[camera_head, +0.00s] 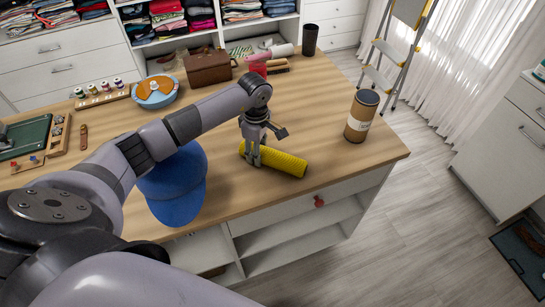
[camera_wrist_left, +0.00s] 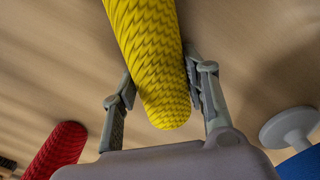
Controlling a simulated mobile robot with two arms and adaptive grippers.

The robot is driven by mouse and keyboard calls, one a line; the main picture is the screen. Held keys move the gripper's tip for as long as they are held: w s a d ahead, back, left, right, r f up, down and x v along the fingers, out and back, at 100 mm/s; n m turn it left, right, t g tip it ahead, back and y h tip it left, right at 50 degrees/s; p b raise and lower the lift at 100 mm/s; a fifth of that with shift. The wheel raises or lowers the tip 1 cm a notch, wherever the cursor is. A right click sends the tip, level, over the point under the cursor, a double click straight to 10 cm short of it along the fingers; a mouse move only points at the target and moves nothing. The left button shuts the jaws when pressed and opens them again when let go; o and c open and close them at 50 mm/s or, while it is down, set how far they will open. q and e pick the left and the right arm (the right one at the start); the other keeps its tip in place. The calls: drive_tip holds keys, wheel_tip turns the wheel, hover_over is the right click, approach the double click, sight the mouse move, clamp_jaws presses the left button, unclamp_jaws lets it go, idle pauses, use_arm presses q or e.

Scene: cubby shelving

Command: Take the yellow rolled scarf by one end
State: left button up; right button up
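The yellow rolled scarf (camera_head: 285,163) lies on the wooden table near its front edge, slanting down to the right. My left gripper (camera_head: 253,158) points down at the scarf's left end. In the left wrist view the textured scarf (camera_wrist_left: 152,55) lies between the two fingers of my left gripper (camera_wrist_left: 160,88), its rounded end towards the palm. The fingers are very close to both sides. I cannot tell whether they press on it or stand slightly apart. My right gripper is not in view.
A blue cap (camera_head: 176,185) lies left of the scarf, near the gripper. A brown cardboard canister (camera_head: 362,116) stands to the right. A blue bowl (camera_head: 155,92), a brown case (camera_head: 209,67) and a red object (camera_head: 258,69) are farther back.

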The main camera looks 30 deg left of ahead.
use_arm(q)
drive_tip(key=c, duration=0.7)
